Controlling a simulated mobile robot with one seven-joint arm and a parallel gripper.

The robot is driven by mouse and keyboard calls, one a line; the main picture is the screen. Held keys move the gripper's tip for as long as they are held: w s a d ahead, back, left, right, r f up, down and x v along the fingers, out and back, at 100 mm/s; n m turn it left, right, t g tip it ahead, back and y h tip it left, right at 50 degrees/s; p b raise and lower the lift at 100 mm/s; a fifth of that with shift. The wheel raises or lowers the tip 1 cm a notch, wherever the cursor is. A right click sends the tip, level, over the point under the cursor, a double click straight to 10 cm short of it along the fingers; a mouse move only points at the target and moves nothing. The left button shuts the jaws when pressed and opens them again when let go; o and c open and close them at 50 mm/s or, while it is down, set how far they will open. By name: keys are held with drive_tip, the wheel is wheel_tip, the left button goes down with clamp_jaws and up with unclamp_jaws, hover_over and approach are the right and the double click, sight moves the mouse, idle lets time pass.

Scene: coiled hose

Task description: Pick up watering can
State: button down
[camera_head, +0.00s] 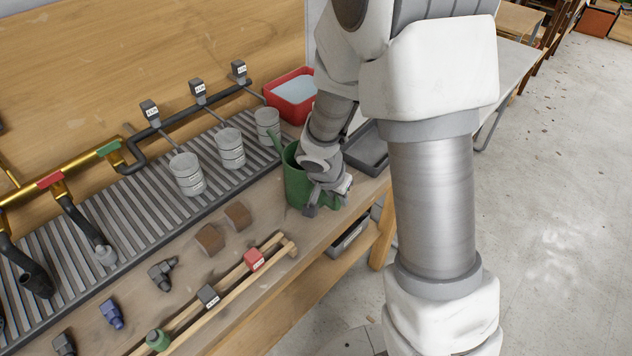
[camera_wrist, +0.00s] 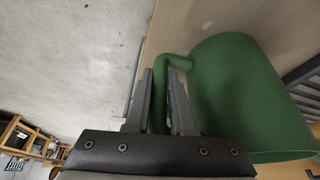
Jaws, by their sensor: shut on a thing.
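The green watering can (camera_head: 294,182) stands on the wooden bench near its front edge, partly hidden behind my arm. Its spout points up and to the left in the head view. My gripper (camera_head: 328,198) is at the can's right side. In the wrist view, the can's round body (camera_wrist: 245,95) fills the right part, and its handle runs between the two fingers of my gripper (camera_wrist: 164,90). The fingers are shut on the handle. In the head view the fingertips and handle are hard to make out, and I cannot tell whether the can touches the bench.
A red tub (camera_head: 291,98) and a dark grey tray (camera_head: 366,146) are behind the can. Several metal cups (camera_head: 187,174) stand on the slatted grate to the left. Brown blocks (camera_head: 210,239) and a wooden rail (camera_head: 225,286) lie in front. Open floor (camera_head: 560,200) is to the right.

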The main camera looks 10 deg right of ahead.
drive_tip(key=shift+r, duration=0.2)
drive_tip(key=shift+r+p, duration=0.45)
drive_tip(key=shift+r, duration=0.65)
wheel_tip(320, 180, up, 2)
drive_tip(key=shift+p, duration=0.3)
drive_tip(key=s+d+r+p, duration=0.2)
drive_tip(key=d+r, duration=0.4)
drive_tip(key=d, duration=0.5)
drive_tip(key=shift+s+r, duration=0.2)
drive_tip(key=shift+s, duration=0.2)
drive_tip(key=shift+d, duration=0.15)
drive_tip(key=shift+d, duration=0.15)
